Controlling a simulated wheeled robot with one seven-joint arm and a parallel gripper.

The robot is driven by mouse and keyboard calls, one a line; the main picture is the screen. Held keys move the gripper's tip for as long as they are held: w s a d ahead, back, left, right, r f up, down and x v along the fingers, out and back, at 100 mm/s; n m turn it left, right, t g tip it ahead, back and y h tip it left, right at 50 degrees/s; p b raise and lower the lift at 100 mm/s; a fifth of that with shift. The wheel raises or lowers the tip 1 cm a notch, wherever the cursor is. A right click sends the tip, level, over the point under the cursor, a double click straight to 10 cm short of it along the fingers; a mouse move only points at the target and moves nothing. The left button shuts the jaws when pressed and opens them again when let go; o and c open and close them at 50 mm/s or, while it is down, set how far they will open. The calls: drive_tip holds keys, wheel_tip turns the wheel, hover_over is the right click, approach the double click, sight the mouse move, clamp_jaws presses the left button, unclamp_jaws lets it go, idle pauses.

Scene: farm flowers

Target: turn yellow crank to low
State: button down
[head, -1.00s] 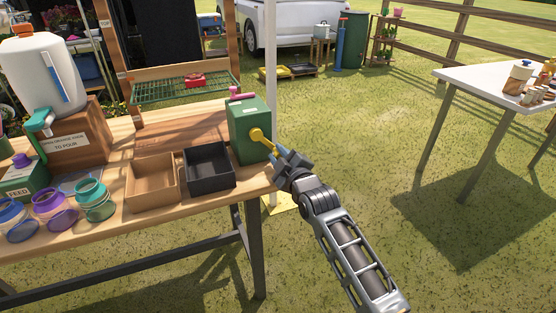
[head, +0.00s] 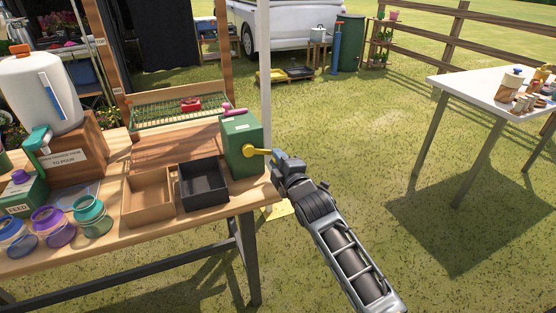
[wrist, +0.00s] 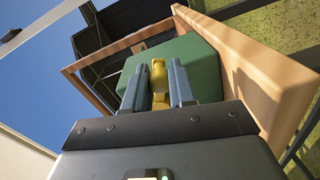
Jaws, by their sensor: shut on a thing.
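The yellow crank (head: 257,152) sticks out to the right from the side of the green box (head: 241,132) at the right end of the wooden table. My gripper (head: 277,157) is shut on the crank's outer end. In the wrist view the yellow crank (wrist: 159,78) sits between the two blue-grey fingers of my gripper (wrist: 164,88), with the green box (wrist: 198,58) behind it. In the head view my gripper hides the crank's outer end. I cannot read any low mark on the box.
A black tray (head: 226,189) and a brown tray (head: 128,207) stand left of the green box. A pink handle (head: 235,112) is on the box's top. A white post (head: 264,80) rises just behind the box. The grass to the right is clear up to a white table (head: 480,93).

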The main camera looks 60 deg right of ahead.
drive_tip(key=c, duration=0.9)
unclamp_jaws()
drive_tip(key=shift+c, duration=0.2)
drive_tip(key=shift+s, duration=0.1)
drive_tip(key=b+v, duration=0.2)
drive_tip(key=v, duration=0.5)
drive_tip(key=shift+s+a, duration=0.25)
